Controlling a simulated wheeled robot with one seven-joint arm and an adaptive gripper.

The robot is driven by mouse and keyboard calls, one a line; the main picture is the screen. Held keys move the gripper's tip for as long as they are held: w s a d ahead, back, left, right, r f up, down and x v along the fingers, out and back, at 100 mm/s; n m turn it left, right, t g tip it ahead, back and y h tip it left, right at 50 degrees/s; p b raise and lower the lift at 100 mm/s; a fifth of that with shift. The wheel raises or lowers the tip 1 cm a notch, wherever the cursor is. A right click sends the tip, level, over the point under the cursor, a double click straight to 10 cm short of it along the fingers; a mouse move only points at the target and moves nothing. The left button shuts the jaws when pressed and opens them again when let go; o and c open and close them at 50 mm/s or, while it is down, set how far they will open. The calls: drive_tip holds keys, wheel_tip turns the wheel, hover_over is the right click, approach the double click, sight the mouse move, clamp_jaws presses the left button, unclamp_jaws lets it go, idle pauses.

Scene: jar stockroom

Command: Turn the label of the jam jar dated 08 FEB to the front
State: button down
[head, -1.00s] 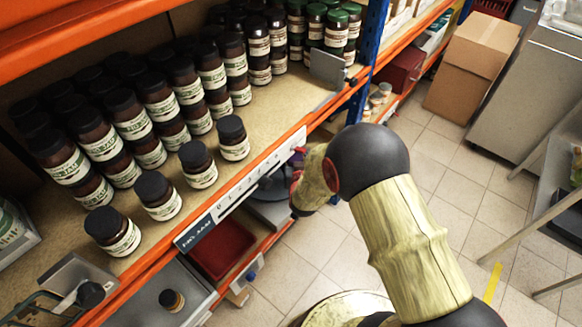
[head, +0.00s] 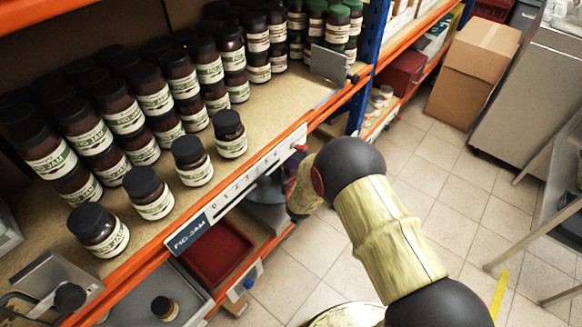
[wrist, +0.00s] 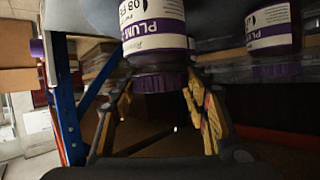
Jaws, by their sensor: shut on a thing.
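In the wrist view, a jam jar (wrist: 153,28) with a purple lid (wrist: 160,82) appears lid-down in the picture. Its white and purple label faces the camera and reads "PLUM" and "08 F"; the rest is cut off by the frame's top and side of the jar. My gripper (wrist: 157,92) is shut on this jar at its lid, one finger on each side. In the head view, my arm reaches to the shelf front at a lower level; the gripper's fingers and the plum jar are hidden there.
Another purple-lidded plum jar (wrist: 270,28) stands close on the right in the wrist view. A blue rack post (wrist: 66,115) is on the left. The head view shows dark-lidded fig jam jars (head: 150,192) on the upper shelf, its orange beam (head: 132,262), and a cardboard box (head: 470,68).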

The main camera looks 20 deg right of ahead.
drive_tip(key=shift+w+r, duration=0.1)
drive_tip(key=c, duration=1.4)
unclamp_jaws()
drive_tip(key=shift+f, duration=0.25)
drive_tip(key=o, duration=0.4)
drive_tip(key=shift+o, duration=0.2)
drive_tip(key=shift+r, duration=0.15)
drive_tip(key=shift+s+r, duration=0.2)
drive_tip(key=shift+s, duration=0.1)
drive_tip(key=p+v, duration=0.4)
drive_tip(key=v, duration=0.7)
drive_tip(key=shift+s, duration=0.25)
